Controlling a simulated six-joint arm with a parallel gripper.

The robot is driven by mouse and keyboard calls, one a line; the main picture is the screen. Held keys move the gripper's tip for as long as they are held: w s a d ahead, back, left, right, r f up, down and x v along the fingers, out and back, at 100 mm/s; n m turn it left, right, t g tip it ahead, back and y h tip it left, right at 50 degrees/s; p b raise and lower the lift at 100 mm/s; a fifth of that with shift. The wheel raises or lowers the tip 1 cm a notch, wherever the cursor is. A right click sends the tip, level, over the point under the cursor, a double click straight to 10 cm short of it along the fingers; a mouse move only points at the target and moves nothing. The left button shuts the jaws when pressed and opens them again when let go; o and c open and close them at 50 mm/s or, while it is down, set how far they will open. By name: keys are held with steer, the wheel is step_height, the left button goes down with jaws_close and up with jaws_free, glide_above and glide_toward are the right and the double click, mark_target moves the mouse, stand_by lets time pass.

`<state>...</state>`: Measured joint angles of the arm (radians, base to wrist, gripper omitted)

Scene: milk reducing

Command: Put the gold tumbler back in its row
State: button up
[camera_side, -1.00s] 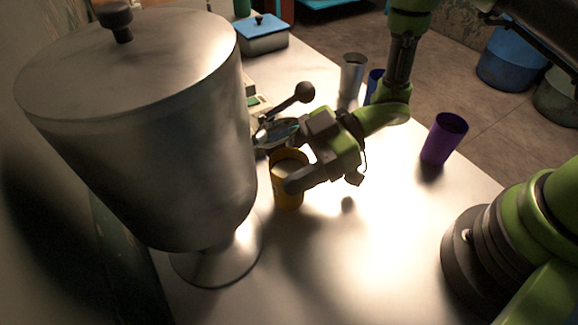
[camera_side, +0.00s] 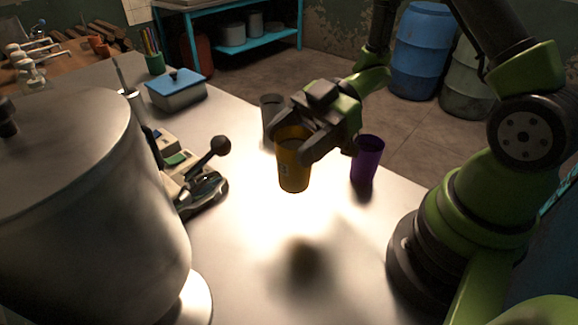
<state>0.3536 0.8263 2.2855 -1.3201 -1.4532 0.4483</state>
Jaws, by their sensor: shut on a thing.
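The gold tumbler (camera_side: 292,172) is held upright in my gripper (camera_side: 293,141), whose fingers are shut around its upper part. Its shadow falls on the table well in front of it, so it appears to be in the air. A silver tumbler (camera_side: 270,107) stands behind it to the left, partly hidden by my gripper. A purple tumbler (camera_side: 367,160) stands to its right near the table's right edge. The blue tumbler is not visible in this view now.
A large metal vessel (camera_side: 95,200) on a foot fills the left. A device with a dark ball-ended lever (camera_side: 214,150) stands beside it. A blue-lidded box (camera_side: 177,90) and green pen cup (camera_side: 155,64) stand farther back. The table's front middle (camera_side: 245,250) is clear.

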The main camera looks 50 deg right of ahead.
step_height(320, 180, up, 6)
steer(key=w+d+r+m+t+h, duration=0.25)
steer(key=w+m+t+h, duration=0.25)
steer(key=w+m+t, duration=0.5)
steer(key=w+d+m+h, duration=0.6)
steer(key=d+m+h, duration=0.4)
steer(key=h, duration=0.3)
steer(key=shift+f+h, duration=0.3)
steer(key=shift+h, duration=0.1)
steer(key=s+d+m+h, duration=0.1)
steer(key=s+d+f+m+g+h, duration=0.1)
steer(key=m+h, duration=0.1)
steer(key=s+d+f+m+g+h, duration=0.1)
steer(key=shift+d+h, duration=0.1)
steer(key=shift+h, duration=0.2)
steer(key=s+d+f+m+g+h, duration=0.1)
steer(key=s+f+m+g+h, duration=0.3)
steer(key=s+m+g, duration=0.4)
steer(key=shift+s+f, duration=0.2)
steer(key=shift+f, duration=1.45)
steer(key=shift+s+f, duration=0.2)
steer(key=shift+f, duration=1.5)
steer(key=shift+s+f, duration=0.2)
steer(key=shift+f, duration=1.45)
steer(key=shift+f, duration=0.1)
